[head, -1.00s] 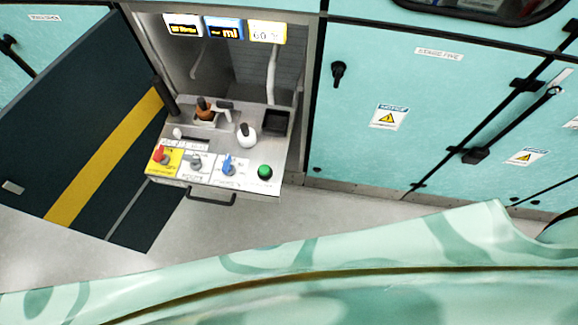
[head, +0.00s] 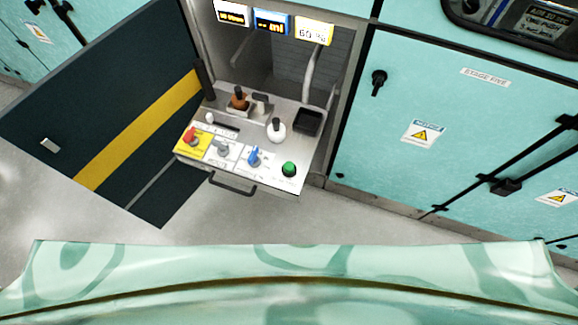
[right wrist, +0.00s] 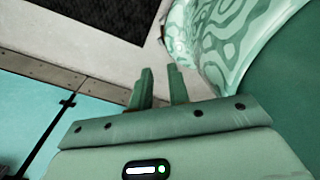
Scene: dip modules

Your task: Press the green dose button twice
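The green dose button (head: 289,169) is a round green knob at the front right corner of the pull-out control panel (head: 262,183) in the head view. Nothing covers it or touches it. My right gripper (right wrist: 160,72) shows in the right wrist view, with its two fingers apart and nothing between them. It is above the floor, away from the panel. My left gripper is not in any view.
Beside the button are a blue switch (head: 255,156), a grey switch (head: 222,148) and a red switch (head: 191,137). An open dark door (head: 110,120) is at left. Teal cabinets (head: 440,90) stand at right.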

